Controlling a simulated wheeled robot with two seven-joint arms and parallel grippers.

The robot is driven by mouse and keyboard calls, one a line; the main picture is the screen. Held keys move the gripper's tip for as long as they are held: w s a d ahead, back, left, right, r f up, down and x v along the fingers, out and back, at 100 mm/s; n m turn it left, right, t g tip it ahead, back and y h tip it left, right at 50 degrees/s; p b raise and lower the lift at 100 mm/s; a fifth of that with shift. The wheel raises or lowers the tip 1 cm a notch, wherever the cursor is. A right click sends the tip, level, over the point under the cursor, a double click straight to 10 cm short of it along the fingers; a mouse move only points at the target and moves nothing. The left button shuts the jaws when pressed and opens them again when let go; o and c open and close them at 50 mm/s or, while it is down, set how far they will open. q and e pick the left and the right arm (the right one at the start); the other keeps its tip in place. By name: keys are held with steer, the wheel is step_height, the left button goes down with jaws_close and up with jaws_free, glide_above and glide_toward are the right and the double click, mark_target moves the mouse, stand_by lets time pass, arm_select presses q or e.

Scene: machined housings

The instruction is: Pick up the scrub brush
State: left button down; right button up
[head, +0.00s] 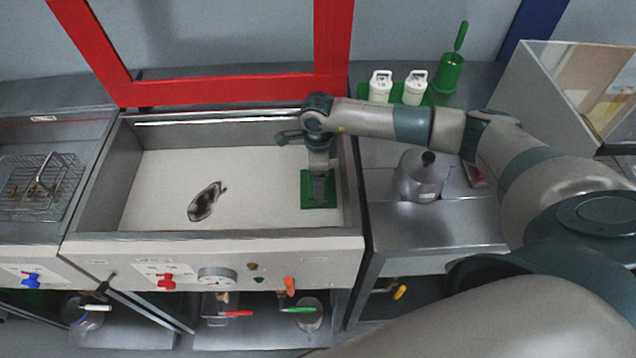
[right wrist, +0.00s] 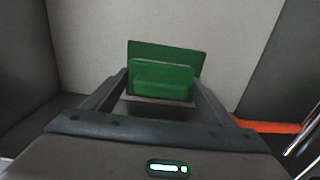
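A green block-like piece, which looks like the scrub brush (head: 328,199), lies on the pale floor of the basin near its right wall. In the right wrist view the brush (right wrist: 165,57) shows as a flat green plate with a raised green block on its near side. My right gripper (head: 318,200) points down over it. Its fingers (right wrist: 161,82) are spread, one at each side of the raised block, and I see no clear grip. Whether the fingertips touch it, I cannot tell. My left gripper is in neither view.
The basin (head: 210,240) has raised walls. A dark oval patch or part (head: 205,201) lies on its floor. A wire basket (head: 40,186) stands left. A grey kettle-like vessel (head: 422,175), white bottles (head: 380,86) and a green holder (head: 448,74) stand right.

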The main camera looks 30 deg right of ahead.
steer(key=shift+c, duration=0.4)
steer(key=shift+r+b, duration=0.3)
steer(key=shift+r, duration=0.25)
step_height(320, 180, up, 8)
steer(key=b, duration=0.3)
steer(key=shift+r, duration=0.5)
